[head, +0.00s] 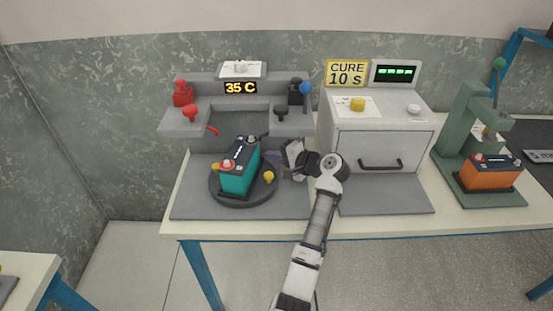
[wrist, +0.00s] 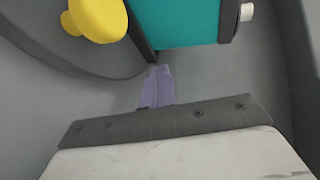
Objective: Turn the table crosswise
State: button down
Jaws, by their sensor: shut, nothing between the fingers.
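A round dark turntable (head: 229,199) sits on the grey base of the left station. A teal battery (head: 238,174) with a black top stands on it, its length running from front left to back right. A yellow knob (head: 268,176) stands at the turntable's right rim; it also shows at the top left of the wrist view (wrist: 98,18). My gripper (head: 273,157) is just right of the battery, its purple fingers (wrist: 157,87) shut and empty beside the turntable's edge. The teal battery side (wrist: 187,22) fills the top of the wrist view. I cannot tell whether the fingers touch anything.
Behind the turntable stands a grey fixture with red clamps (head: 183,93), black clamps (head: 295,92) and a 35 C display (head: 240,87). Right is a cure oven (head: 378,139) with a handle. Farther right, a green press (head: 465,135) holds an orange battery (head: 490,174).

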jog(key=shift+w+a, duration=0.55)
jog(key=shift+w, duration=0.2)
dwell(2.0)
